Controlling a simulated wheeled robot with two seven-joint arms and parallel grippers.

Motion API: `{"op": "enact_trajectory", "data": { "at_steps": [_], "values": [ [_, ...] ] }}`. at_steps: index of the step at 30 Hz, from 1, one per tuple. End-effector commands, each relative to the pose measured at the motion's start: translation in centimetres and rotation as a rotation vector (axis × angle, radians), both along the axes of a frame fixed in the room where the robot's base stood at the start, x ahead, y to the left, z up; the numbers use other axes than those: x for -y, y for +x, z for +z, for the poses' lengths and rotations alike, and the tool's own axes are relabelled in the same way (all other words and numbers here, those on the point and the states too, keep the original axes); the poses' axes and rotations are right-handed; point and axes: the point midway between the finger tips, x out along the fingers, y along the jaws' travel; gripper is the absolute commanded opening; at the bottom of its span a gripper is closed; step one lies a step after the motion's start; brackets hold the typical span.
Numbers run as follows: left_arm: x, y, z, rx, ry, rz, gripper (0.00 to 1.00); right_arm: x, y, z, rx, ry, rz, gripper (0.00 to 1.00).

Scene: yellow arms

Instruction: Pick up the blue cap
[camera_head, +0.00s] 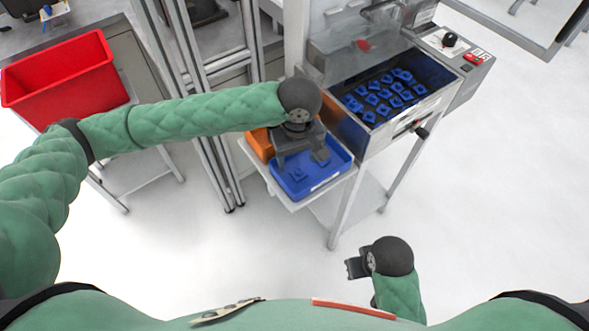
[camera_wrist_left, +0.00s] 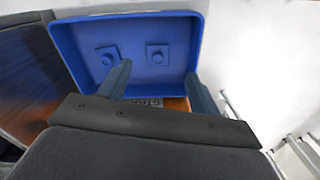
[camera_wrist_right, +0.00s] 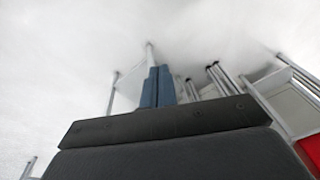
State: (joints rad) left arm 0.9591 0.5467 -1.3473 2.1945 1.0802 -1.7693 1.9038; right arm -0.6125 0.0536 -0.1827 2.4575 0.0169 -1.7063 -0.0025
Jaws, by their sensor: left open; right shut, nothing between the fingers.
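A blue tray (camera_head: 334,178) stands on a small white table in front of the metal machine. Two blue caps lie apart on its floor, showing in the left wrist view as a left cap (camera_wrist_left: 106,57) and a right cap (camera_wrist_left: 157,54); one cap (camera_head: 298,174) shows in the head view. My left gripper (camera_head: 300,162) is over the tray, open and empty, its fingers (camera_wrist_left: 157,72) pointing toward the caps. My right gripper (camera_head: 354,268) is low at the right, away from the tray; its fingers (camera_wrist_right: 158,88) are together with nothing between them.
Several more blue caps (camera_head: 384,95) lie in the machine's metal basin (camera_head: 440,98) behind the tray. An orange bin (camera_head: 259,146) sits beside the tray, partly hidden by my left arm. A red bin (camera_head: 62,75) stands at the far left. Metal frame posts (camera_head: 205,110) rise behind my left arm.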

Motion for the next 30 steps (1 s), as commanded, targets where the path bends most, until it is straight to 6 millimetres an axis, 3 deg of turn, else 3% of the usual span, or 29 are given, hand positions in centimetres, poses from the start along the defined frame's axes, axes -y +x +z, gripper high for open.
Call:
{"op": "enact_trajectory", "data": {
  "at_steps": [4, 7, 13, 23, 30],
  "values": [
    [0.0, 0.1, -1.1, 0.0, 0.001, 0.001, 0.63, -0.1, 0.0, 0.1, 0.005, 0.002, -0.002, 0.0],
    [0.1, 0.3, -2.2, -0.001, 0.002, 0.001, 0.63, -0.4, 1.3, -2.4, 0.004, 0.0, -0.004, 0.0],
    [0.2, 0.4, -4.6, -0.001, 0.002, 0.001, 0.63, -0.5, 1.8, -4.5, 0.003, -0.002, -0.004, 0.0],
    [0.2, 0.4, -5.4, 0.001, 0.0, 0.0, 0.63, -0.5, 1.9, -5.0, 0.004, -0.002, -0.004, 0.0],
    [0.2, 0.4, -5.4, 0.001, 0.0, 0.0, 0.2, -0.6, 1.9, -5.0, 0.005, -0.001, -0.003, 0.0]
  ]
}}
